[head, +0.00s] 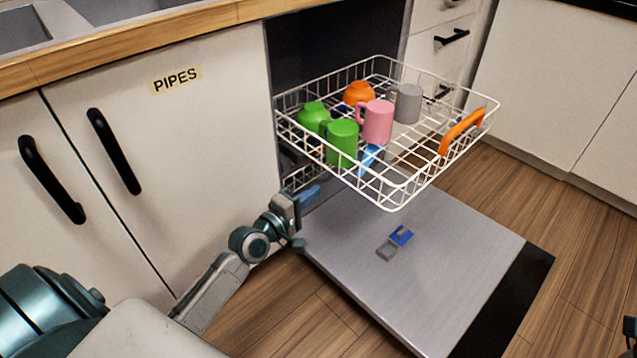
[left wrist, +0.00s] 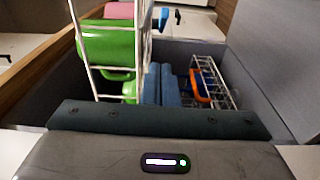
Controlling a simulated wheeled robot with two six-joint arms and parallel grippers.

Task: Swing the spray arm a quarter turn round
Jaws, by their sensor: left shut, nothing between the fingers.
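The dishwasher is open and its upper rack (head: 398,190) is pulled out over the lowered door (head: 455,240). A light blue piece (head: 371,156) shows through the rack's wires below the cups; I cannot tell for sure that it is the spray arm. My left gripper (head: 311,192) is at the left side of the opening, below the rack's near left corner. Its blue fingers are shut and empty; they also show in the left wrist view (left wrist: 161,85), pointing inward beside the rack's wires. Any contact with the spray arm is hidden.
The rack holds green cups (head: 342,140), a pink mug (head: 377,122), a grey mug (head: 407,103) and an orange cup (head: 359,93). The door bears a small blue-lidded dispenser (head: 401,235). A lower basket (left wrist: 222,92) shows in the left wrist view. The PIPES cabinet (head: 190,140) stands left.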

